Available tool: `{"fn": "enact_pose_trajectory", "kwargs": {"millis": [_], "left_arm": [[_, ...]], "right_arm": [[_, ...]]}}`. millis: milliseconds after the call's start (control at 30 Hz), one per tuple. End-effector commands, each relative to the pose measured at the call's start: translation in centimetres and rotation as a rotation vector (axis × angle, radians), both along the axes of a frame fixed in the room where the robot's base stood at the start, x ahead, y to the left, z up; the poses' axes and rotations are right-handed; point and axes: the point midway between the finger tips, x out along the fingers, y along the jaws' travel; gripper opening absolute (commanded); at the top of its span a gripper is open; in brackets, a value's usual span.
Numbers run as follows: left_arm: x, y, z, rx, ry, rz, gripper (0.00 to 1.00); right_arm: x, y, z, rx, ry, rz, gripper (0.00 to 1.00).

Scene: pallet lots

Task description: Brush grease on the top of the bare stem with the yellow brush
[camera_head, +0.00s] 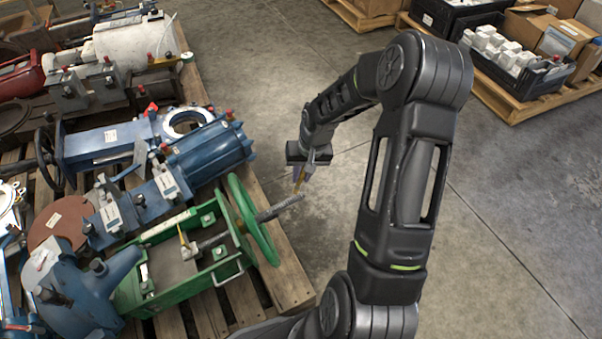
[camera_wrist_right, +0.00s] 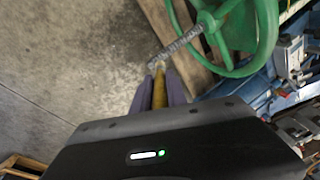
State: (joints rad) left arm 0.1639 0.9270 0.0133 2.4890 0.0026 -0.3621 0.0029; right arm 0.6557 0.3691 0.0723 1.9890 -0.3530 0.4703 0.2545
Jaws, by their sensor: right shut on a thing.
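The bare threaded stem (camera_head: 280,208) sticks out through the green handwheel (camera_head: 246,215) of a green valve, pointing right past the pallet edge. My right gripper (camera_head: 304,172) is shut on the yellow brush (camera_head: 299,184), just above the stem's free end. In the right wrist view the yellow brush (camera_wrist_right: 160,92) lies between the two fingers, with its pale tip at the end of the grey stem (camera_wrist_right: 178,46). I cannot tell whether the tip touches the stem, and any grease is too small to make out. My left gripper is not in view.
The wooden pallet (camera_head: 287,270) on the left is crowded with blue, grey and green valves. A small yellow-topped item (camera_head: 183,240) stands inside the green yoke (camera_head: 165,290). Pallets with boxes and black crates (camera_head: 520,84) stand at the upper right. The concrete floor between is clear.

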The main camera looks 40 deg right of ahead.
Motion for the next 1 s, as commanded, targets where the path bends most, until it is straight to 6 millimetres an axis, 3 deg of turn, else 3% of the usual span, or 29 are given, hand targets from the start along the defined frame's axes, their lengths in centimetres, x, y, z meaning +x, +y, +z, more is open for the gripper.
{"fn": "enact_pose_trajectory", "kwargs": {"millis": [1000], "left_arm": [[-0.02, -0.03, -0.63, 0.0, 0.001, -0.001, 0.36]], "right_arm": [[-0.04, -0.17, -0.95, 0.0, 0.0, 0.001, 0.0]]}}
